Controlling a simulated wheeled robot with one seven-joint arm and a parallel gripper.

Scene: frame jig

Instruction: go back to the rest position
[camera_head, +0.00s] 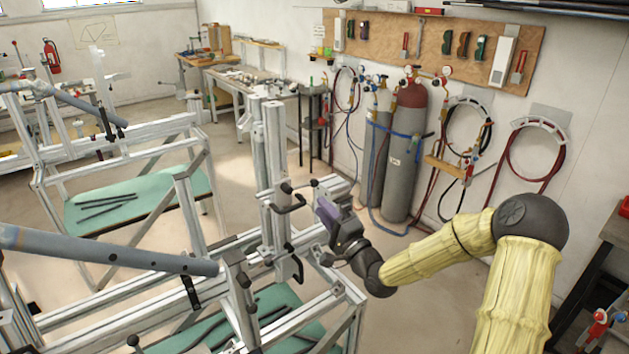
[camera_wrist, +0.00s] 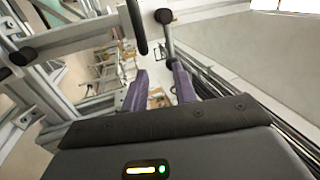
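My gripper (camera_head: 327,208) is at the frame jig's upright (camera_head: 275,165) in the head view, with its purple fingertips pointing up and left near a black clamp handle (camera_head: 288,207). In the wrist view the two purple fingers (camera_wrist: 160,88) stand apart, with background showing between them and nothing held. Ahead of them are a black handle (camera_wrist: 138,25) and a rod with a black knob (camera_wrist: 163,16). I cannot tell whether the fingers touch either. My yellow-sleeved arm reaches in from the right.
A blue-grey tube (camera_head: 110,252) lies across the near jig. A second jig frame (camera_head: 120,160) stands behind at left. Grey gas cylinders (camera_head: 405,165) and coiled hoses (camera_head: 540,150) are along the back wall. A dark bench (camera_head: 610,240) is at the right edge. Open floor (camera_head: 425,280) lies below my arm.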

